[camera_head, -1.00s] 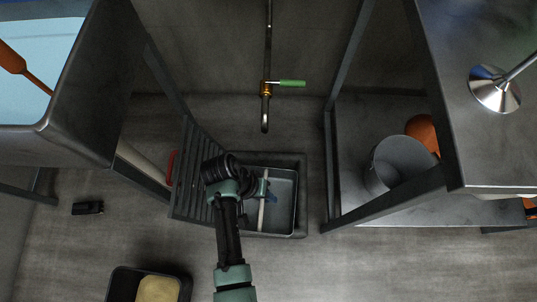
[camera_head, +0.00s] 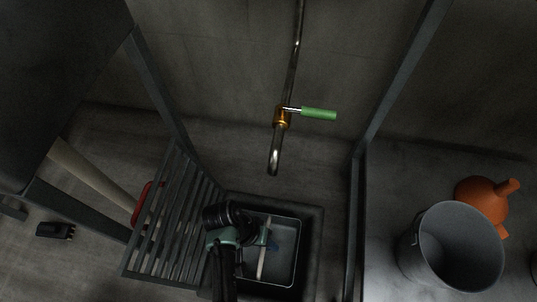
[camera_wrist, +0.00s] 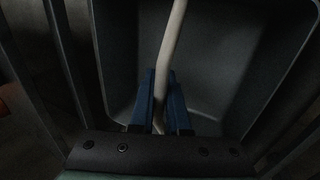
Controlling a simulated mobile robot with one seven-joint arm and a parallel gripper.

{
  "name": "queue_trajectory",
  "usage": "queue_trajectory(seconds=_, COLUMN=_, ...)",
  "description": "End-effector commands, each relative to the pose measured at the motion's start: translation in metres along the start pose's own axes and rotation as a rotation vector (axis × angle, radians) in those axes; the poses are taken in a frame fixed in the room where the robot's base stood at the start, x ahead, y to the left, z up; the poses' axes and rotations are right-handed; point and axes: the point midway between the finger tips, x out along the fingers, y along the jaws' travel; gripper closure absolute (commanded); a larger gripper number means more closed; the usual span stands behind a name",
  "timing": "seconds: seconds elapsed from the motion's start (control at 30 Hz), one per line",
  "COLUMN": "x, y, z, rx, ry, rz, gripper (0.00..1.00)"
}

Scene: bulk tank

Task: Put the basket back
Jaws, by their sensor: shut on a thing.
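The basket (camera_head: 288,249) is a grey, open-topped box with a pale bar handle (camera_head: 261,263) across it. It sits inside a dark square floor pit (camera_head: 314,232), and how deep it sits is hard to tell. My gripper (camera_head: 267,242) is over the basket, shut on the handle. In the wrist view the blue fingers of my gripper (camera_wrist: 161,100) close on either side of the pale handle (camera_wrist: 173,42), with the basket's inner wall (camera_wrist: 225,70) beyond. My arm hides the basket's left side.
A slatted grate (camera_head: 172,225) stands tilted at the pit's left side, with a red part (camera_head: 146,203) behind it. A pipe with a green-handled valve (camera_head: 318,114) hangs above the pit. A grey bucket (camera_head: 455,245) and an orange vessel (camera_head: 482,203) stand at the right.

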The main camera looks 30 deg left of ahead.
Motion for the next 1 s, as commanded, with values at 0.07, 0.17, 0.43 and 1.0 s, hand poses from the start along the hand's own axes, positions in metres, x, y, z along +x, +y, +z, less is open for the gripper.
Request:
queue_trajectory(seconds=0.07, x=0.019, y=-0.009, z=-0.001, rx=0.0, ry=0.002, rz=-0.001, gripper=1.0)
queue_trajectory(seconds=0.17, x=0.026, y=-0.011, z=-0.001, rx=0.001, ry=0.002, rz=-0.001, gripper=1.0)
queue_trajectory(seconds=0.43, x=0.05, y=-0.022, z=-0.001, rx=0.001, ry=0.001, rz=0.0, gripper=1.0)
queue_trajectory(seconds=1.0, x=0.061, y=-0.026, z=0.0, rx=0.001, ry=0.001, rz=-0.001, gripper=0.75)
